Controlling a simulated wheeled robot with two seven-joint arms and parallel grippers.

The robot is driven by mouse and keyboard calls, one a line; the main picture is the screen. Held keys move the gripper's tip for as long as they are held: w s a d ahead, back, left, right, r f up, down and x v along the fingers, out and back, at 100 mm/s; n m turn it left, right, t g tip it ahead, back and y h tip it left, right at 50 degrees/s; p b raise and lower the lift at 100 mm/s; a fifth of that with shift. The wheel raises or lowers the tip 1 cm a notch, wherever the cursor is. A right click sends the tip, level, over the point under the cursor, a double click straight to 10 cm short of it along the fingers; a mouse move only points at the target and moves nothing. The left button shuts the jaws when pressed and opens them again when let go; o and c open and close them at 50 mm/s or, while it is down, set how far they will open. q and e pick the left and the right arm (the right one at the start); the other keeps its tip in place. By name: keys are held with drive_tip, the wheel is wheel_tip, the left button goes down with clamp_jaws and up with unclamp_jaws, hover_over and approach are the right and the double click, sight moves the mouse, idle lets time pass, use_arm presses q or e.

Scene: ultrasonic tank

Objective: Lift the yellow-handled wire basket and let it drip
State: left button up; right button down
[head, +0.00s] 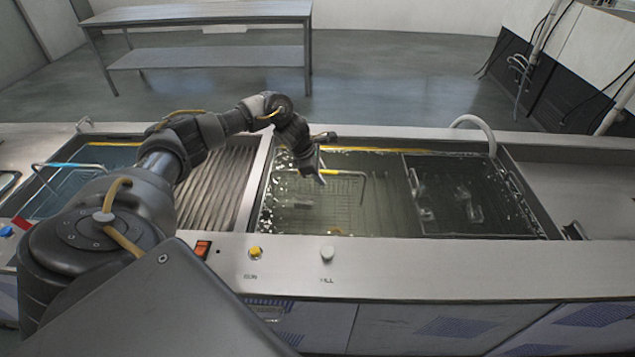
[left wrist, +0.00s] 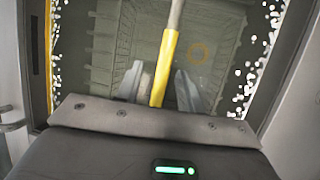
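The yellow-handled wire basket (head: 335,207) sits under the water in the middle tank. Its handle, a grey bar with a yellow grip (head: 329,172), stands above the water. My left gripper (head: 317,176) is at the left part of this handle, pointing down. In the left wrist view, the yellow grip (left wrist: 166,65) runs between the two fingers of my left gripper (left wrist: 158,80). The fingers are apart, with a gap visible on the left side of the grip. The basket's mesh (left wrist: 125,45) shows dimly below. My right gripper is not in view.
A blue-handled basket (head: 70,180) sits in the left basin. A ribbed drain surface (head: 215,185) lies between that basin and the tank (head: 262,190). Another basket (head: 455,160) holding several parts is at the tank's right. A curved pipe (head: 480,125) rises behind. The right counter (head: 575,180) is mostly clear.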

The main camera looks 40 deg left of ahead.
use_arm(q)
drive_tip(key=shift+f+b, duration=0.25)
drive_tip(key=shift+b, duration=0.15)
idle(0.5)
clamp_jaws()
drive_tip(key=shift+r, duration=0.1)
